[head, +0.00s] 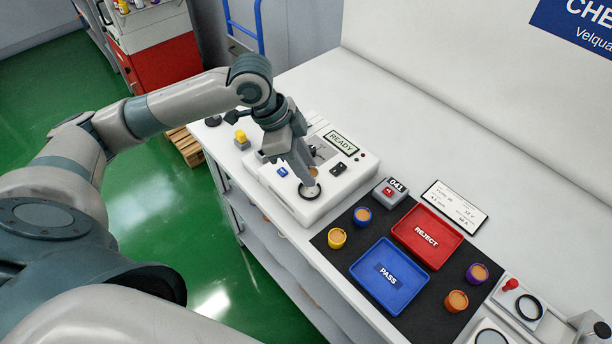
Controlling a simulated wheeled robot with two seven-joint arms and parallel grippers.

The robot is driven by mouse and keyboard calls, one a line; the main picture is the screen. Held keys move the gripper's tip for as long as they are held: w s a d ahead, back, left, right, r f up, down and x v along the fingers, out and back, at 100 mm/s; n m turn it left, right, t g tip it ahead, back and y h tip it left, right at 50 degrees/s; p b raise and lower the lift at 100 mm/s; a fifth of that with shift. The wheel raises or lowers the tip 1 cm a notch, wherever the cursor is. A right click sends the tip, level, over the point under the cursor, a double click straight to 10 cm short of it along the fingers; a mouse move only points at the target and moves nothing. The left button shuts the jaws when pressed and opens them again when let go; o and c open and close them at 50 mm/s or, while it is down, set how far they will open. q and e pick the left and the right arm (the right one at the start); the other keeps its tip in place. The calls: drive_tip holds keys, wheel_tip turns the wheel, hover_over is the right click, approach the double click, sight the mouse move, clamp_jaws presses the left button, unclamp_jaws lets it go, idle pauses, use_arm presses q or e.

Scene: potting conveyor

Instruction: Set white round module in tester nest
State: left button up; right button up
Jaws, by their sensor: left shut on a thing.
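My left gripper (308,178) reaches down over the white tester (285,196) and is shut on a small round module (314,172). Only the module's tan top shows clearly; the fingers hide most of its side. The dark-ringed round nest (310,192) on the tester's top is just below and in front of the fingertips. The module appears slightly above or behind the nest; I cannot tell whether they touch. A sign (340,143) on the tester reads READY. My right gripper is out of view.
A dark mat holds a blue PASS tray (388,300), a red REJECT tray (427,258) and several round modules with coloured rims, such as a yellow one (337,238). Another fixture (520,305) is at right.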

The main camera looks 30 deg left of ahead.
use_arm(q)
wheel_tip(320, 180, down, 4)
drive_tip(key=shift+r+p, duration=0.2)
drive_tip(key=shift+p, duration=0.25)
drive_tip(key=shift+f, duration=0.2)
drive_tip(key=o, duration=1.1)
drive_tip(key=shift+r, duration=0.15)
drive_tip(key=shift+b+v, duration=0.85)
drive_tip(key=shift+v, duration=5.15)
